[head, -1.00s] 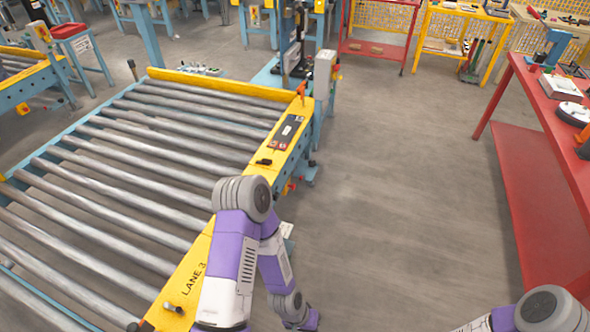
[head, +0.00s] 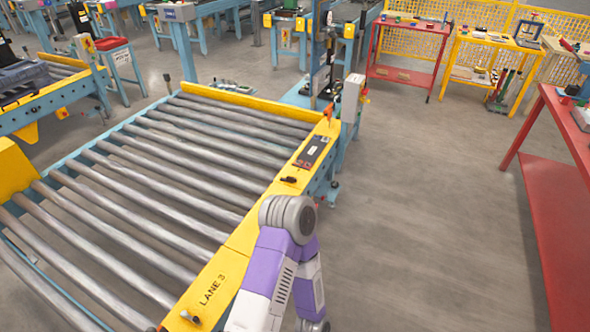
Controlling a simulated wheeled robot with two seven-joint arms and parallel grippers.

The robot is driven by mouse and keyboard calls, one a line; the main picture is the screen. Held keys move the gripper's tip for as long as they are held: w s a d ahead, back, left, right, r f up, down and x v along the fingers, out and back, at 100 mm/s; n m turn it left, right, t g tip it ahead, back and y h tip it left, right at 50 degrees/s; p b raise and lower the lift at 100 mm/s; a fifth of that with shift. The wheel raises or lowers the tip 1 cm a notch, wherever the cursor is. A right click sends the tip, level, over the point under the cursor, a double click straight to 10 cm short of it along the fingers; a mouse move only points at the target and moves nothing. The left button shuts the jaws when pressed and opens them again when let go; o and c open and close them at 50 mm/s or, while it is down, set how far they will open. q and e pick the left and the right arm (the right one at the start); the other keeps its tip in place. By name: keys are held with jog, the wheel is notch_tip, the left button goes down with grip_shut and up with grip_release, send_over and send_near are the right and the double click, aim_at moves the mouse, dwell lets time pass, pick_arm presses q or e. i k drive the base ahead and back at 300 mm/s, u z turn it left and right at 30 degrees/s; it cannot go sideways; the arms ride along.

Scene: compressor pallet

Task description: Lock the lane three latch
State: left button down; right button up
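The lane three roller conveyor (head: 238,254) fills the left and middle of the head view, with "LANE 3" printed on its yellow side rail. A small orange-red lever (head: 328,111) stands up at the rail's far end. A small black piece (head: 289,180) sits on the rail nearer to me, beside a dark label panel (head: 311,152). A round metal knob (head: 190,317) is at the near end. I cannot tell which of these is the latch. My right gripper is out of view.
A grey post box (head: 351,97) stands at the conveyor's far right corner. A red table (head: 560,200) is at the right edge. The grey floor between conveyor and table is clear. Another conveyor (head: 45,108) stands at the far left.

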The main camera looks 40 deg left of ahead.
aim_at(289, 179)
jog(key=z, duration=0.05)
jog(key=i, duration=1.8)
jog(key=u, duration=0.75)
jog(key=i, duration=1.4)
jog(key=u, duration=1.75)
jog(key=i, duration=0.55)
jog(key=u, duration=0.6)
